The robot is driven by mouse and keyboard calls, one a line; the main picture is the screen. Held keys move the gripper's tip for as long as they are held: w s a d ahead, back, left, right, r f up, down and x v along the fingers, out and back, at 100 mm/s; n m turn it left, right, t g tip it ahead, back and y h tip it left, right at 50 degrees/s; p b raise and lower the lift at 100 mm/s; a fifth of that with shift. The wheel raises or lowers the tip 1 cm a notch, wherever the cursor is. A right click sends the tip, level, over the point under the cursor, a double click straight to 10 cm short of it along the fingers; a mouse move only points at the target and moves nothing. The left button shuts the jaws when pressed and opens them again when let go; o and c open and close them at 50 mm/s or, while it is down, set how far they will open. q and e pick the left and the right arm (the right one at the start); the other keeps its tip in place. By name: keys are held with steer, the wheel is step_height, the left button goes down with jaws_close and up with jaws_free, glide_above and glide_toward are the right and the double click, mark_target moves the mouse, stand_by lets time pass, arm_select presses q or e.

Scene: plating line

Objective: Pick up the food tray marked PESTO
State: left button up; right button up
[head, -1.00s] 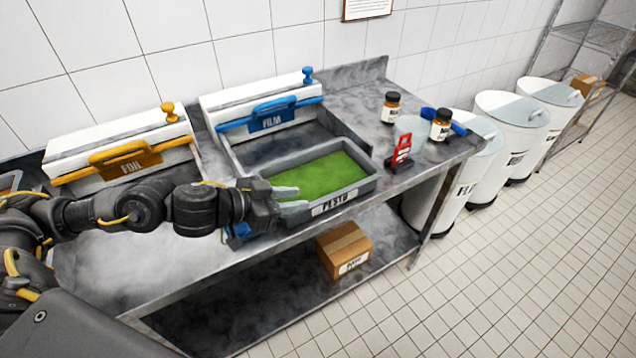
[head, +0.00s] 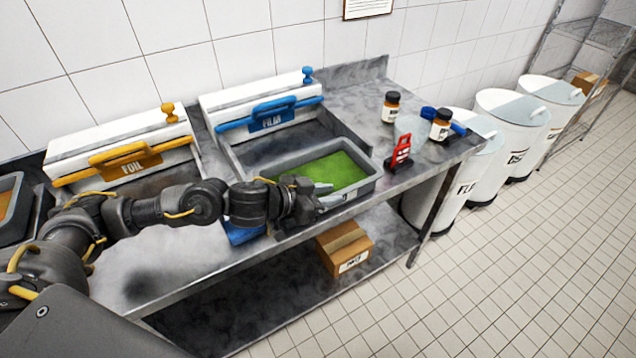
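The food tray (head: 366,187) is a grey rectangular pan filled with green pesto (head: 335,172). It sits on the steel table in front of the blue-handled FILM dispenser. Its front label, readable as PESTO a second ago, is now mostly hidden by my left gripper. My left gripper (head: 322,195) is at the tray's front wall, left of its middle, with a fingertip showing over the green. Whether the fingers touch or grip the rim is not clear. My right gripper is out of view.
The FILM dispenser (head: 262,102) stands behind the tray, and the FOIL dispenser (head: 120,145) at left. A blue item (head: 243,232) lies beneath my arm. Jars (head: 391,107), a cup and a red stand (head: 400,152) are to the right. A cardboard box (head: 345,248) sits below.

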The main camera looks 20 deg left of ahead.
arm_select(q)
steer(key=shift+c, duration=0.4)
jaws_close()
steer(key=shift+r, duration=0.1)
stand_by(0.8)
